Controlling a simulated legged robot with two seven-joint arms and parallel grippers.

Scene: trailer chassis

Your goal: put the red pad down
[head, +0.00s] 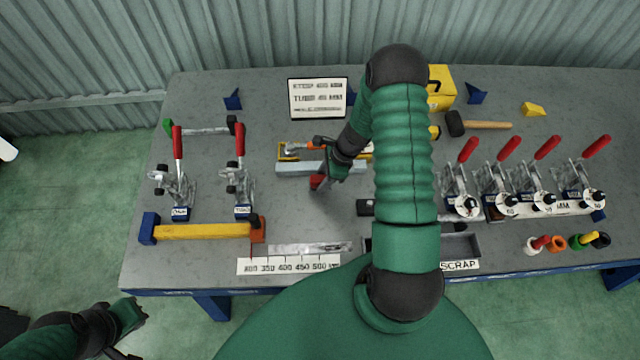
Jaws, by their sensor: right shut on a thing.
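The red pad (317,182) is a small red piece at the tips of my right gripper (326,172). My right gripper points down over the middle of the grey table, and it is shut on the pad. The gripper covers part of the pad, and I cannot tell whether the pad touches the tabletop. My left gripper (138,312) is low at the left, off the table's front edge. It is small and dark, and I cannot tell whether it is open or shut.
A grey bar (300,169) lies just behind the pad. Red-handled clamps (180,185) stand at left and more at right. A yellow bar (200,231), a ruler strip (290,265) and a scrap tray (460,245) are in front. Bare tabletop (290,210) lies left of the pad.

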